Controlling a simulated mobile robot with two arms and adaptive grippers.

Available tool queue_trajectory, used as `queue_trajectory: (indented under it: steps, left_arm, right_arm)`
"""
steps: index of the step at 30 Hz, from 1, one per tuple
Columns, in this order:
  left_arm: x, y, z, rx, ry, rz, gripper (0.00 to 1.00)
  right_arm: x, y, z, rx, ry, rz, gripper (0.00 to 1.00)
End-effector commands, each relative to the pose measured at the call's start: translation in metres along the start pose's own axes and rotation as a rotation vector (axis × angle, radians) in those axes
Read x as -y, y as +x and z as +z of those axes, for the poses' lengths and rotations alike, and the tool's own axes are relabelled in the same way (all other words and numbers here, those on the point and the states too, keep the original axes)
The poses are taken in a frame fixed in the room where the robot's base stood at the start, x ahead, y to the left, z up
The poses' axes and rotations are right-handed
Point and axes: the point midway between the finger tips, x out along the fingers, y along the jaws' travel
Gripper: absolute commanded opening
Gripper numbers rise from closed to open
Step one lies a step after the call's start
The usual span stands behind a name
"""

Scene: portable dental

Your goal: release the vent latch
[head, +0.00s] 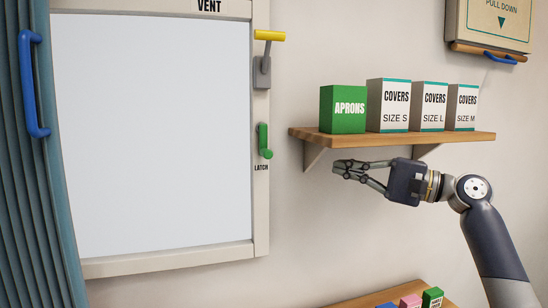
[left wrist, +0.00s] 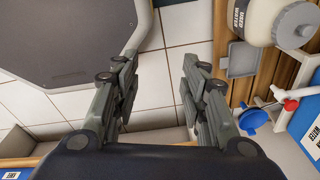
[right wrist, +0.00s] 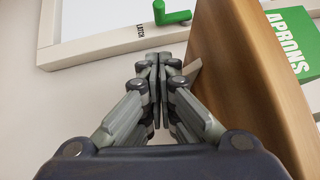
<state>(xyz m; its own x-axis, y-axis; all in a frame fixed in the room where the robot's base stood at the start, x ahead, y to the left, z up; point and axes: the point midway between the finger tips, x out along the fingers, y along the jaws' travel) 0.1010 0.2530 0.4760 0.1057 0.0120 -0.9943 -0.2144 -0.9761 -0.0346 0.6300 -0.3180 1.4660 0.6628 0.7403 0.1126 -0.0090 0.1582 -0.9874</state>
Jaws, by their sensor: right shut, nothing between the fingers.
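The green latch (head: 264,140) sits on the right side of the white vent frame (head: 262,205), above the printed word LATCH. In the right wrist view the green latch (right wrist: 172,15) shows at the top, beyond the fingertips. My right gripper (head: 340,170) is shut and empty, right of and a little below the latch, apart from it, just below the shelf. Its closed fingers also show in the right wrist view (right wrist: 152,58). My left gripper (left wrist: 160,72) is open and empty in the left wrist view, over a tiled floor; it is not in the head view.
A wooden shelf (head: 400,139) on a bracket holds a green APRONS box (head: 343,109) and several COVERS boxes, close above my right gripper. A yellow-handled grey lever (head: 263,70) is above the latch. A blue-handled curtain (head: 35,180) hangs at left. Wall between latch and gripper is clear.

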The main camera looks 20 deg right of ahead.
Motion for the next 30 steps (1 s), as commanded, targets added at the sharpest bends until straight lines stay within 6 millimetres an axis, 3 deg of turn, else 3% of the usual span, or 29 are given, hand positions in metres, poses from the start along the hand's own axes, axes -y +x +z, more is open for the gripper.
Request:
queue_trajectory:
  steps: [9,13,27,30]
  left_arm:
    - [-0.031,-0.002,0.016,0.024,-0.004,0.037,0.4]
    - [-0.032,-0.01,0.015,0.025,-0.002,0.038,0.4]
    - [-0.013,-0.062,-0.002,0.007,-0.005,0.018,0.4]
    - [-0.013,-0.07,-0.002,0.008,-0.005,0.018,0.4]
  right_arm:
    - [0.0,0.002,0.0,0.0,-0.001,0.001,0.0]
    - [0.002,0.013,0.001,0.002,-0.001,0.001,0.0]
    - [0.005,0.106,0.002,0.002,0.0,0.001,0.0]
    - [0.003,0.114,0.013,0.001,-0.003,0.003,0.0]
